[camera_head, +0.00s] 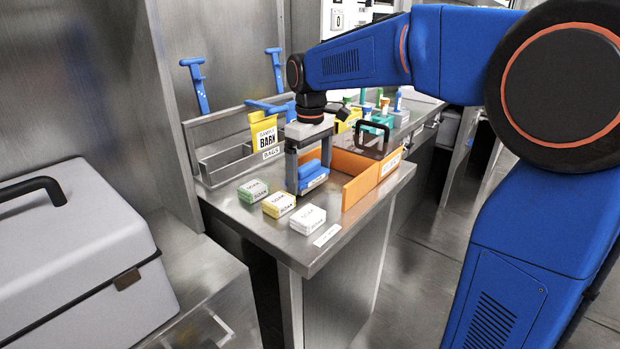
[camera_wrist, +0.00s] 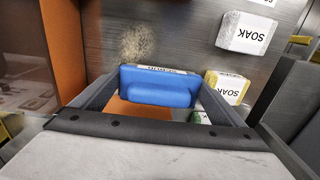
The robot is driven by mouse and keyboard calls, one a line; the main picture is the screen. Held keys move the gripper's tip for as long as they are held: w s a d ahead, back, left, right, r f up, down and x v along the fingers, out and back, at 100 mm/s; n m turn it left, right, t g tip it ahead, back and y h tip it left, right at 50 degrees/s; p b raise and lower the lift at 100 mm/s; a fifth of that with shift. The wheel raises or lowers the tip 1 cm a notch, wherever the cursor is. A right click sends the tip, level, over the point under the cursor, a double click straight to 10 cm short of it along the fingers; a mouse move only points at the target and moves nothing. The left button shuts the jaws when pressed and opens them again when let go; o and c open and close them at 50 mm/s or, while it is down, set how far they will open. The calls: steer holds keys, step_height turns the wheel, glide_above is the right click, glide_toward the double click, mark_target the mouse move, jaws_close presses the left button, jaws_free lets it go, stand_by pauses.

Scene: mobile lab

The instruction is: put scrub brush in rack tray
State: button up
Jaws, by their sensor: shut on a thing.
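My gripper (camera_head: 309,176) points down over the steel counter, shut on a blue scrub brush (camera_head: 311,183). In the wrist view the brush (camera_wrist: 160,93) sits between the two dark fingers (camera_wrist: 158,100), with its raised blue grip facing the camera. I cannot tell whether its underside touches the counter. A steel tray (camera_head: 213,167) with low walls stands at the back left of the counter, left of my gripper; I take it as the rack tray. Yellow bags (camera_head: 263,131) and a "BAGS" label are at its right part. My gripper hides some of the area behind it.
Green, yellow and white soap blocks (camera_head: 307,220) lie left and in front of my gripper. An orange-walled bin (camera_head: 361,187) is close on the right. A speckled brown patch (camera_wrist: 138,42) lies on the counter.

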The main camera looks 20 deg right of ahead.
mark_target(311, 164)
steer(key=shift+f, duration=0.6)
steer(key=o, duration=0.7)
steer(key=shift+f, duration=0.1)
step_height(311, 164, up, 12)
steer(key=shift+s+d+r, duration=0.1)
steer(key=shift+r, duration=0.05)
